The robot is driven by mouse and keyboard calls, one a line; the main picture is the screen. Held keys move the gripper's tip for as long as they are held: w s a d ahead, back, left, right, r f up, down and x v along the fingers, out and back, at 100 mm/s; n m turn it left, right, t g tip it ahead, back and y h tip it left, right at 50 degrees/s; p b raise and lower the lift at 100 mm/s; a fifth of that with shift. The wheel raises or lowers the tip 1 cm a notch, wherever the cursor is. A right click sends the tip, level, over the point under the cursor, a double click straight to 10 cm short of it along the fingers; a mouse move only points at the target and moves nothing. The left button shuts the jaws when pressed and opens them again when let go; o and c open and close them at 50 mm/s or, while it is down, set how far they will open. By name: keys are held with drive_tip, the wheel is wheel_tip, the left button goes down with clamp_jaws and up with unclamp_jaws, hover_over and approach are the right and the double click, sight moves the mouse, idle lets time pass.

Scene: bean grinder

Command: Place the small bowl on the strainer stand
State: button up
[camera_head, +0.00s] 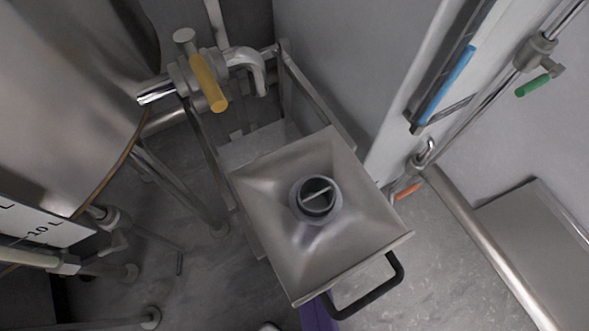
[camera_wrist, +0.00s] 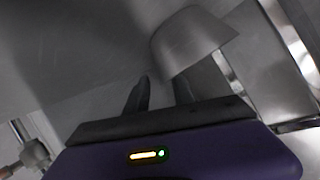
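In the head view, a metal stand (camera_head: 262,232) carries a square sloped metal top (camera_head: 262,190). A round grey collar with a dark opening and a crossbar (camera_head: 318,197) is at its middle. My purple gripper body (camera_head: 318,314) shows only partly at the bottom edge; its fingers are hidden there. In the wrist view, my gripper (camera_wrist: 162,84) has two dark fingers standing apart, with grey surface visible between them. A small metal bowl-like piece (camera_wrist: 193,40), tilted, is just beyond the right fingertip. I cannot tell whether they touch.
A black handle (camera_head: 384,291) sticks out at the stand's lower right. A large metal vessel (camera_head: 60,90) with a yellow-handled valve (camera_head: 208,84) is at the left. A wall panel with a blue strip (camera_head: 447,84) and pipes (camera_head: 490,255) are at the right.

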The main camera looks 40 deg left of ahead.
drive_tip(key=p+v, duration=0.4)
drive_tip(key=v, duration=0.8)
drive_tip(key=shift+d, duration=0.1)
drive_tip(key=s+d+r+m+t+h, duration=0.1)
drive_tip(key=s+d+r+t+h, duration=0.15)
drive_tip(key=d, duration=0.85)
drive_tip(key=s+d+r+m+t+h, duration=0.1)
drive_tip(key=s+d+r, duration=0.15)
drive_tip(key=d, duration=0.85)
drive_tip(key=s+d+r+m+t+h, duration=0.1)
drive_tip(key=s+d+r+h, duration=0.2)
drive_tip(key=s+d+r, duration=0.2)
drive_tip(key=s+d+r+m+t+h, duration=0.1)
drive_tip(key=s+d+r+h, duration=0.2)
drive_tip(key=s+d+r, duration=0.3)
wheel_tip(320, 180, up, 5)
drive_tip(key=shift+d+f, duration=0.1)
drive_tip(key=shift+d, duration=0.7)
drive_tip(key=shift+p, duration=0.35)
